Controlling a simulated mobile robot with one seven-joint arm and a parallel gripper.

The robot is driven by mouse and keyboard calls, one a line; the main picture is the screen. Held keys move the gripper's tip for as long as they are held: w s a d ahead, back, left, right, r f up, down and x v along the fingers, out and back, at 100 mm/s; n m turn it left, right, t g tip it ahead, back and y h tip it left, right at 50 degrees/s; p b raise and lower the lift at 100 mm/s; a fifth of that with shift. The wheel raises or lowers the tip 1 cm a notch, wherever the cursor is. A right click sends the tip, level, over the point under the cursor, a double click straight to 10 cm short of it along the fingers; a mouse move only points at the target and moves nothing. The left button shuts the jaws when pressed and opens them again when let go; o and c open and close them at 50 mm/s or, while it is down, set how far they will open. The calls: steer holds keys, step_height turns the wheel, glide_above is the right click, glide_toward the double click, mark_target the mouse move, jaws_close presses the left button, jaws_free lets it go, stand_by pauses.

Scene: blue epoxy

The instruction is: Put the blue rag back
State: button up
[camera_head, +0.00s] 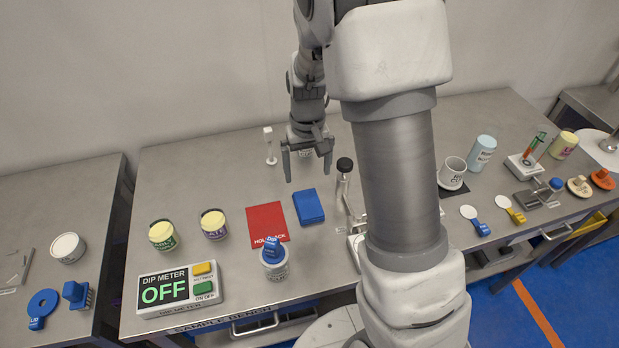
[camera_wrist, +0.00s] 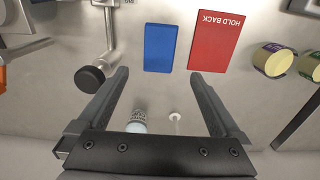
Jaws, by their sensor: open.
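The blue rag (camera_head: 308,206) is a flat blue rectangle lying on the steel bench, just right of the red mat lettered HOLD BACK (camera_head: 262,219). In the wrist view the rag (camera_wrist: 160,47) lies just beyond the fingertips, apart from the red mat (camera_wrist: 216,40). My gripper (camera_head: 308,172) is open and empty above the bench, behind the rag in the head view. In the wrist view my gripper (camera_wrist: 160,78) has its fingers spread wide with nothing between the tips.
A jar with a blue top (camera_head: 274,268) stands at the mat's near edge. Two yellow-topped jars (camera_head: 162,236) (camera_head: 214,225) and the dip meter (camera_head: 180,290) are left. A black-knobbed stand (camera_head: 344,170) is close right of the rag. My arm hides part of the bench.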

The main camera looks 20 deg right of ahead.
steer(key=s+r+t, duration=0.5)
steer(key=s+r, duration=1.5)
steer(key=r, duration=0.1)
steer(key=shift+s+t, duration=0.2)
steer(key=shift+t, duration=0.1)
stand_by(0.3)
